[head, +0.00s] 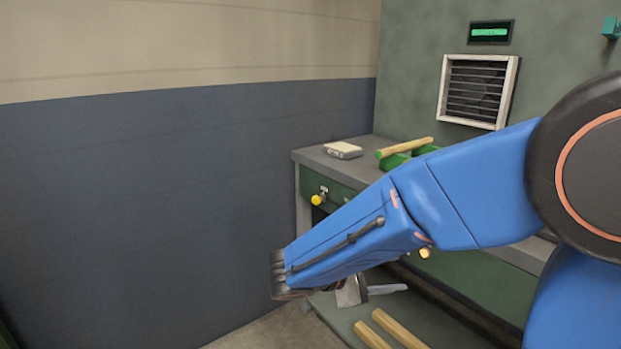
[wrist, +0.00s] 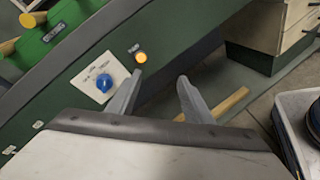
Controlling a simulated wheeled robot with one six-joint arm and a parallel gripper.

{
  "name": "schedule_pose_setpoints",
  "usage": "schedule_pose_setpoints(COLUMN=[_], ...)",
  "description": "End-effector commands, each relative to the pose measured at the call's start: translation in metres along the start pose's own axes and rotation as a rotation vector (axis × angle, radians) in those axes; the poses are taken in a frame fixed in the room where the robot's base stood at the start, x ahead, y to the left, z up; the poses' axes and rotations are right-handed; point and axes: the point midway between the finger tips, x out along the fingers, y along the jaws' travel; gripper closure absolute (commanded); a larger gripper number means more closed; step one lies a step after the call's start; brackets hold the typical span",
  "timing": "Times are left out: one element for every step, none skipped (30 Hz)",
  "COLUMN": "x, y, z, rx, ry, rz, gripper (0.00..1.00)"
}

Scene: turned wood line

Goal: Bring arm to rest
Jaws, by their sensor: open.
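My blue arm reaches down and left across the head view, in front of the green workbench (head: 500,285). My gripper (wrist: 160,76) is open, with its two grey fingers apart and nothing between them. In the head view the gripper (head: 388,289) is partly hidden behind my arm, below the bench top. In the wrist view the fingers point toward the bench front, which has a blue knob (wrist: 105,82) on a white plate and a lit amber button (wrist: 141,58).
A green tray (head: 425,151) with a wooden turning (head: 405,147) and a small pale box (head: 343,150) sit on the bench top. Wooden bars (head: 398,330) lie low down. A drawer cabinet (wrist: 262,52) and a pale bin (wrist: 288,102) stand at right in the wrist view.

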Motion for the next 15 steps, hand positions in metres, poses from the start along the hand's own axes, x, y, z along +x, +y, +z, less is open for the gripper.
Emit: schedule_pose_setpoints(x=[0.013,0.019,0.027,0.032,0.037,0.043,0.047,0.051,0.054,0.057,0.059,0.062,0.064,0.064,0.065], y=[-0.009,-0.015,-0.023,-0.029,-0.035,-0.044,-0.051,-0.057,-0.065,-0.071,-0.077,-0.086,-0.092,-0.098,-0.105], z=[0.013,0.019,0.027,0.032,0.038,0.045,0.049,0.054,0.060,0.064,0.068,0.074,0.077,0.081,0.085], rx=[0.033,0.052,0.077,0.097,0.118,0.146,0.168,0.191,0.222,0.246,0.272,0.306,0.332,0.359,0.396], ry=[0.017,0.028,0.044,0.056,0.070,0.086,0.099,0.111,0.130,0.143,0.157,0.175,0.189,0.203,0.223], rz=[-0.061,-0.096,-0.144,-0.178,-0.213,-0.258,-0.291,-0.324,-0.367,-0.398,-0.429,-0.469,-0.499,-0.528,-0.566], gripper=[0.54,0.54,0.54,0.54,0.54,0.54,0.54,0.54,0.54,0.54,0.54,0.54,0.54,0.54,0.54])
